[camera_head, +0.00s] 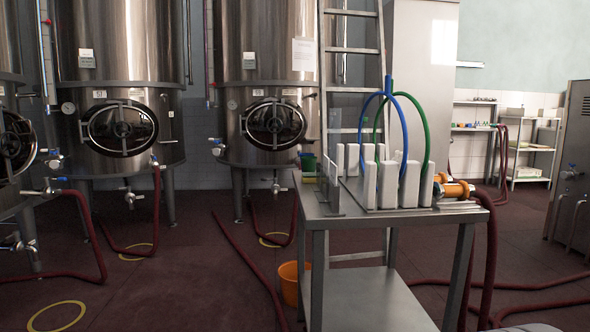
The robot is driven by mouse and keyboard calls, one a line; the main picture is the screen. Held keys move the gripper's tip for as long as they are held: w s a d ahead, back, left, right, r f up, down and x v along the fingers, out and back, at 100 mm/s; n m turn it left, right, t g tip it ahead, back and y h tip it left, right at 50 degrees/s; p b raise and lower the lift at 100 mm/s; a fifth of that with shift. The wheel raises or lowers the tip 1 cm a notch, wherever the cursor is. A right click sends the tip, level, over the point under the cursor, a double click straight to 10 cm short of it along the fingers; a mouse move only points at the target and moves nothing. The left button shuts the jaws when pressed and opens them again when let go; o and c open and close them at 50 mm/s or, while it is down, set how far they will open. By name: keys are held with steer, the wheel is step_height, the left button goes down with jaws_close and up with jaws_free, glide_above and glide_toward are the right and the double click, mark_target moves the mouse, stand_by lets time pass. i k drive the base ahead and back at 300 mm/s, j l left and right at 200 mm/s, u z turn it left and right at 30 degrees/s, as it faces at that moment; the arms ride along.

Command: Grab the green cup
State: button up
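A small green cup (308,162) shows at the back left corner of the steel table (352,217). It stands just left of the white blocks and partly behind an upright metal plate (331,190). Its base is hard to make out, and a small yellowish patch shows just below it. My gripper is not in view, so its state and its distance from the cup do not show.
White upright blocks (409,185) with blue (402,125) and green (424,125) hoses fill the tabletop's middle. An orange fitting (452,190) is at its right. A ladder (352,50) stands behind. An orange bucket (290,283) and red hoses (250,262) are on the floor.

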mark_target(309, 162)
steer(key=i+u, duration=0.5)
steer(key=i, duration=0.5)
